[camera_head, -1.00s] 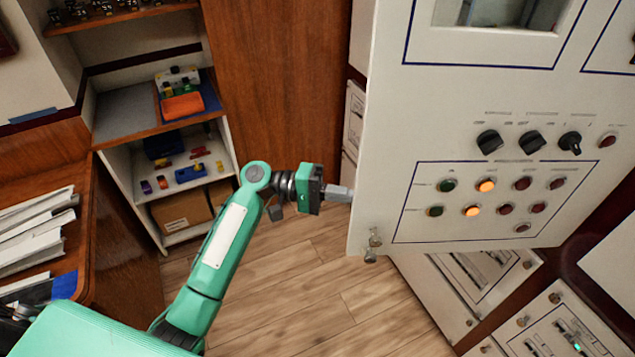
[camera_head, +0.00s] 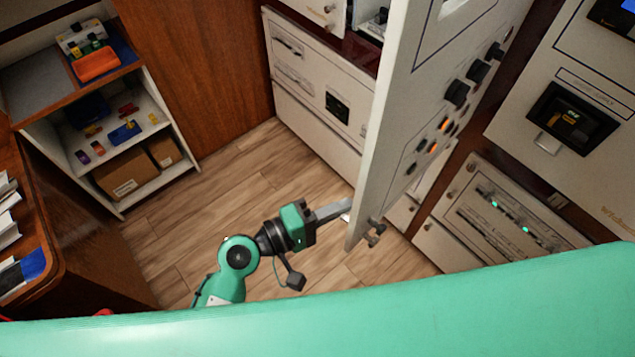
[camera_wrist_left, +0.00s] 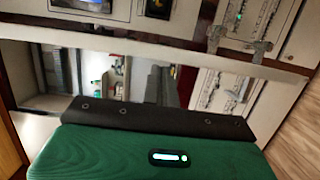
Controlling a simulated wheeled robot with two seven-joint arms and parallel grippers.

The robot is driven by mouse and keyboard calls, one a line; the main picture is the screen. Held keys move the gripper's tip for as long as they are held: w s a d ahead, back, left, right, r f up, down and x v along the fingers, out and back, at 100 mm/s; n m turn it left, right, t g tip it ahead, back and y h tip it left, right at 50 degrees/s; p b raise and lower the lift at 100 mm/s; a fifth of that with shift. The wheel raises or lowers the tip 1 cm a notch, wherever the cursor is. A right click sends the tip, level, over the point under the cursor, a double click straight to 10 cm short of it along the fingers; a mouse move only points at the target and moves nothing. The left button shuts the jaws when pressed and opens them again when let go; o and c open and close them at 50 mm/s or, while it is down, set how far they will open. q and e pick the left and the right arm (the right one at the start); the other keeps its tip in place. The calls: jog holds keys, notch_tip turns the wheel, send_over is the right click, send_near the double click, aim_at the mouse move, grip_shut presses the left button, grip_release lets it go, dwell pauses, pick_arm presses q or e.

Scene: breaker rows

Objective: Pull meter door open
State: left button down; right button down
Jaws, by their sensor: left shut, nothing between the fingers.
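The meter door (camera_head: 405,110) is a white panel with black knobs and lit orange buttons. In the head view it stands swung out from the cabinet, seen at a steep angle. Its pale edge also crosses the left wrist view (camera_wrist_left: 150,50), with metal latch pieces (camera_wrist_left: 238,42) on it. My left gripper (camera_head: 342,209) is shut and empty, its fingertips at the door's lower free edge, just above the door's latch knobs (camera_head: 374,232). Whether they touch the door I cannot tell. My right gripper is not in view.
White cabinet fronts (camera_head: 300,85) stand behind the door, and a panel with green lights (camera_head: 505,215) is to its right. Shelves with small parts (camera_head: 125,130) and a wooden desk (camera_head: 75,235) are at the left. Wood floor (camera_head: 240,185) between is free.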

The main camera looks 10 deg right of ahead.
pick_arm(q)
jog(key=shift+s+d, duration=0.7)
jog(key=shift+s, duration=0.35)
jog(key=shift+s+d, duration=0.15)
